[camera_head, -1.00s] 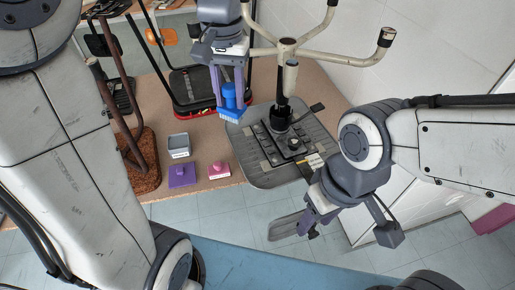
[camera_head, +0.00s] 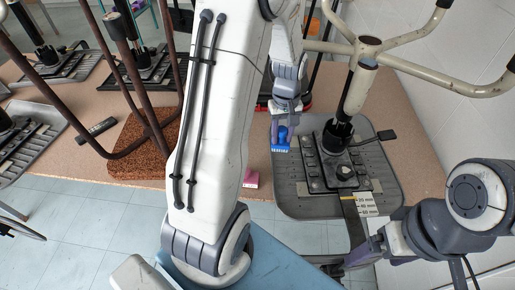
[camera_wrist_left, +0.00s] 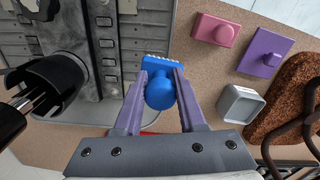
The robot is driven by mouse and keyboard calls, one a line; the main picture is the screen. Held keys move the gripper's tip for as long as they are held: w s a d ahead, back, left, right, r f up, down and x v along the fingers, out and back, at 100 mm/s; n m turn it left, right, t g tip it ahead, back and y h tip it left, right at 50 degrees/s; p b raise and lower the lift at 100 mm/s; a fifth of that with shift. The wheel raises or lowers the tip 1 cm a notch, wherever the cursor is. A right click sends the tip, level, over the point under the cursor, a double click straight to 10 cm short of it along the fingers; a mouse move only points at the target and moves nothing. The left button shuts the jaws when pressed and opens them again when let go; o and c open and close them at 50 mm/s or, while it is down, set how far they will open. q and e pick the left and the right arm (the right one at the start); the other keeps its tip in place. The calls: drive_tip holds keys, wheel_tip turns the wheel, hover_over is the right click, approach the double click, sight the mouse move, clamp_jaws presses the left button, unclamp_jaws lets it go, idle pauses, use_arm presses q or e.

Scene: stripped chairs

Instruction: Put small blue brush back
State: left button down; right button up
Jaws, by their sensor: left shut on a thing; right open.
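The small blue brush (camera_head: 281,143) is in my left gripper (camera_head: 285,128), at the left edge of the grey chair seat in the head view. In the left wrist view the brush (camera_wrist_left: 159,88) sits between the two purple fingers, bristles towards the top. My left gripper (camera_wrist_left: 160,76) is shut on its round handle. Whether the bristles touch anything cannot be told. My right gripper (camera_head: 352,260) is open, low at the right.
The upturned chair seat (camera_head: 290,200) carries a metal mechanism and post, with beige legs (camera_head: 408,37) spreading above. A brown cushioned seat (camera_head: 138,150) with bent tubes stands left. My left arm hides part of the table (camera_head: 90,165).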

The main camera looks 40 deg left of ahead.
use_arm(q)
drive_tip(key=a+f+p, duration=0.1)
drive_tip(key=a+f, duration=0.4)
drive_tip(key=a+f+p, duration=0.1)
drive_tip(key=a+f, duration=0.4)
drive_tip(key=a, duration=0.1)
drive_tip(key=shift+s+a+f, duration=0.1)
drive_tip(key=shift+s, duration=0.05)
drive_tip(key=shift+f, duration=0.15)
drive_tip(key=shift+f, duration=0.2)
drive_tip(key=shift+c, duration=2.4)
unclamp_jaws()
drive_tip(key=shift+r, duration=0.1)
